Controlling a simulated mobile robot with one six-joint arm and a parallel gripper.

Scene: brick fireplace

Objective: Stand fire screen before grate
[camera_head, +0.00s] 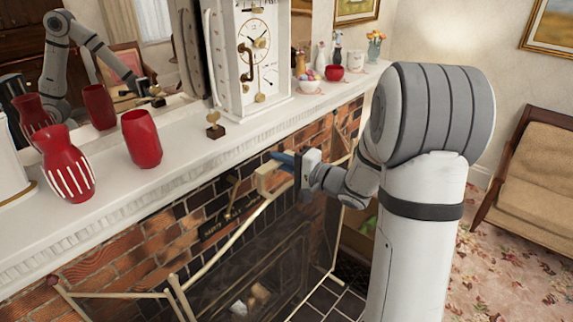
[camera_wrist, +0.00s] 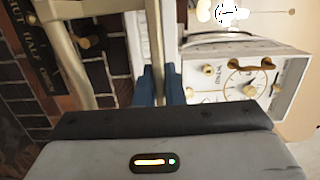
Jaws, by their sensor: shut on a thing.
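The fire screen (camera_head: 226,246) has a brass-coloured frame with folding side panels and see-through dark mesh. It is upright before the dark fireplace opening, its lower left edge out of frame. I cannot tell whether all its feet touch the floor. The grate is dim behind the mesh, with pale log-like pieces (camera_head: 256,293) showing. My gripper (camera_head: 277,166) is at the top of the screen, just below the mantel, with blue fingers shut on its pale bar. In the wrist view the bar (camera_wrist: 157,45) runs between both fingers.
The mantel (camera_head: 190,150) overhangs close above my gripper. It bears red vases (camera_head: 141,138), a white clock (camera_head: 252,55) and small ornaments. Dark hearth tiles (camera_head: 345,305) lie at the lower right. A wooden armchair (camera_head: 530,180) stands right on the flowered carpet.

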